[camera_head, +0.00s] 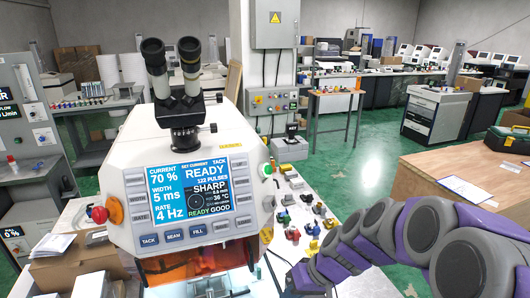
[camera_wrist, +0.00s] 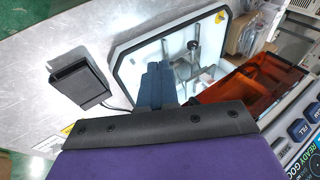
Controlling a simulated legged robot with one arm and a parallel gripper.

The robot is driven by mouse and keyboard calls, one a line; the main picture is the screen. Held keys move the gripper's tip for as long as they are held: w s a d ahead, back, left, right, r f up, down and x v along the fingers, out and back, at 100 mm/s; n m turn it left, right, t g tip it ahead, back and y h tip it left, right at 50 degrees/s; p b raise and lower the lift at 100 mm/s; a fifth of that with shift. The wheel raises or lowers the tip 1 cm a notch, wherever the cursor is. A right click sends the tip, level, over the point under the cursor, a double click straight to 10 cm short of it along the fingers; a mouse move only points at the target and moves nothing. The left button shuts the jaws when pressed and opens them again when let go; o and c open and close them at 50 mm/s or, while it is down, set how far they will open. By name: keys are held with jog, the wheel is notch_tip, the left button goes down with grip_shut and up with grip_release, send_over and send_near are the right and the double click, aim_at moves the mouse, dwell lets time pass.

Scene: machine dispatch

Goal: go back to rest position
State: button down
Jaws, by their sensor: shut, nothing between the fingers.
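My gripper (camera_wrist: 158,72) shows in the wrist view as blue fingers held together, with nothing visible between them. It lies in front of, or at, the lit white opening (camera_wrist: 140,50) of the machine; I cannot tell its exact depth. In the head view my purple and grey arm reaches from the lower right toward the lower middle, beside the white machine (camera_head: 125,215) with a microscope (camera_head: 183,95) and a blue display (camera_head: 197,192). The fingers cannot be made out in the head view.
An orange-brown transparent cover (camera_wrist: 245,95) is right of the opening in the wrist view. A black pedal-like box (camera_wrist: 80,80) sits on the metal surface. Several small parts (camera_head: 308,215) lie right of the machine. Green floor (camera_head: 385,165) is clear beyond my arm.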

jog(key=s+d+r+m+h, duration=0.1)
jog(key=s+d+h, duration=0.1)
jog(key=s, duration=0.6)
jog(key=s+d+r+m+g+h, duration=0.1)
jog(key=s+d+r+h, duration=0.1)
jog(key=s, duration=0.7)
jog(key=s+d+r+m+g+h, duration=0.1)
jog(key=s+d, duration=0.3)
jog(key=s, duration=0.5)
jog(key=shift+r+h, duration=0.25)
jog(key=shift+h, duration=0.45)
